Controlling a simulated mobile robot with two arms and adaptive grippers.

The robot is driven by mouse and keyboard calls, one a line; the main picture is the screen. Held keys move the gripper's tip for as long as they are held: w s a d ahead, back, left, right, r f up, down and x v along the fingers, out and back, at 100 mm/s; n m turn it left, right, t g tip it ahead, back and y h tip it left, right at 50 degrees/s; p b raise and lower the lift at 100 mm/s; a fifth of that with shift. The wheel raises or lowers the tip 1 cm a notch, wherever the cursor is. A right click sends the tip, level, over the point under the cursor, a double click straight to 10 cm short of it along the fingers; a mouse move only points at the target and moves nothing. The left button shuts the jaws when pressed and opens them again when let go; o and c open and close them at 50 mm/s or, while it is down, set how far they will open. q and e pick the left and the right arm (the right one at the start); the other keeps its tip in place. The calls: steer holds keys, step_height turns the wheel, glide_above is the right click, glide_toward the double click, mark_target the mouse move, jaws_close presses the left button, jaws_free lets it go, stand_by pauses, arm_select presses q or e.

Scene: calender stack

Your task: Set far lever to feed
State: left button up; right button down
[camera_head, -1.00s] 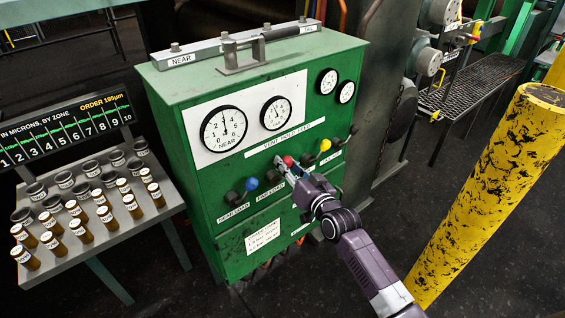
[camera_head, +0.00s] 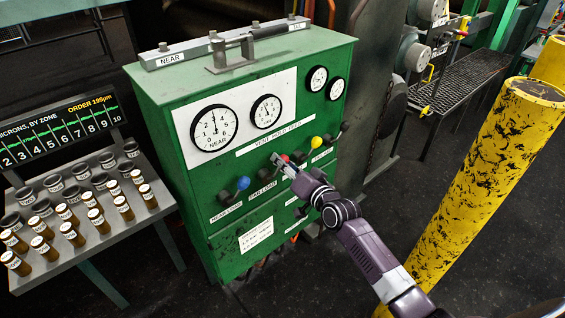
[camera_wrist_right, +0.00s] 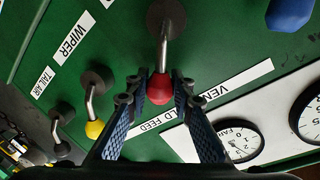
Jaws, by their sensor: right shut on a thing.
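The far load lever has a red knob (camera_head: 285,158) on the green panel, over the "FAR LOAD" label (camera_head: 262,193). My right gripper (camera_head: 281,161) is shut on this knob. In the right wrist view the red knob (camera_wrist_right: 160,90) sits between the two blue-padded fingers (camera_wrist_right: 160,97). Its bent metal stem runs from a dark hub (camera_wrist_right: 165,18) towards the "VENT HOLD FEED" strip (camera_head: 275,139). The lever's exact setting is hard to tell, as the gripper covers part of it. My left gripper is out of view.
A blue-knobbed lever (camera_head: 243,183) is to the left; a yellow-knobbed lever (camera_head: 316,142) and black-knobbed lever (camera_head: 344,127) are to the right. Dial gauges (camera_head: 213,128) sit above. A sample table (camera_head: 105,248) stands left, a yellow post (camera_head: 480,190) right.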

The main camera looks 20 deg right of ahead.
steer(key=c, duration=1.7)
jaws_free()
steer(key=v, duration=1.2)
steer(key=shift+d, duration=0.1)
steer(key=shift+f, duration=0.15)
